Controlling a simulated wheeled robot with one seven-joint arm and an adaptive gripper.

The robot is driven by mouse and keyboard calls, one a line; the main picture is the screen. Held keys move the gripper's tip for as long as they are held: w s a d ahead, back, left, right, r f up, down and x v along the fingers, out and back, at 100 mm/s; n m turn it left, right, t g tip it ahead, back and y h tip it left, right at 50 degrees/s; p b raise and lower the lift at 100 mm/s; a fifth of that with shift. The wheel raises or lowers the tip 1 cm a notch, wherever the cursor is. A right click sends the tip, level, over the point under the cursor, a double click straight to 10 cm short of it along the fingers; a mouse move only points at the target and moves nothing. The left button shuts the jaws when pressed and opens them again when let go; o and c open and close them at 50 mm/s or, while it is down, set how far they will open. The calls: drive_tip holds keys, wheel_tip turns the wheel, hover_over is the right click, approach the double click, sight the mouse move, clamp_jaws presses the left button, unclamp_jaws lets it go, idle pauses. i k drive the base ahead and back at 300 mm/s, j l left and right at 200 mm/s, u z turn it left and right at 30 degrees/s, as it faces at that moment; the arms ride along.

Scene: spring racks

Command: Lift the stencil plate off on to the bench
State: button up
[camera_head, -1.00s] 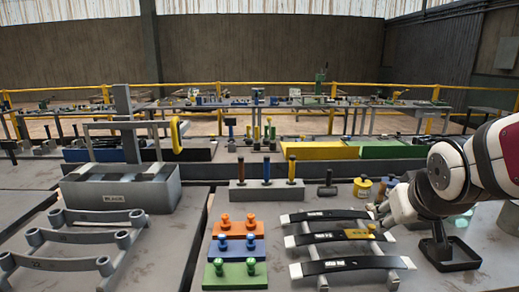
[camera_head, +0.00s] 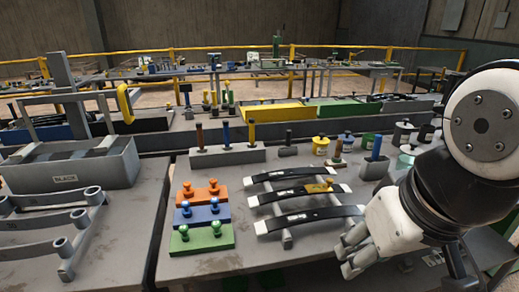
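A small yellow plate (camera_head: 318,187), which looks like the stencil plate, lies across the middle black leaf spring (camera_head: 285,194) of a rack on the bench (camera_head: 225,262). A small knob seems to stand on its right end. My gripper (camera_head: 341,258) is at the lower right, in front of and to the right of the rack, apart from the plate. Its pale fingers point left, look spread, and hold nothing that I can see. My wrist hides part of the bench behind it.
Orange (camera_head: 202,192), blue (camera_head: 203,214) and green (camera_head: 201,238) blocks with knobs stand left of the rack. Behind are a grey block with upright handles (camera_head: 228,155), a yellow pot (camera_head: 320,146) and a grey holder (camera_head: 374,166). Clear bench lies in front of the rack.

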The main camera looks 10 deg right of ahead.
sight(329, 181)
drive_tip(key=i+j+z, duration=0.15)
drive_tip(key=i+z, duration=0.2)
drive_tip(key=i+j+z, duration=0.2)
drive_tip(key=i+z, duration=0.15)
drive_tip(key=i+j+z, duration=0.35)
drive_tip(key=k+l, duration=0.05)
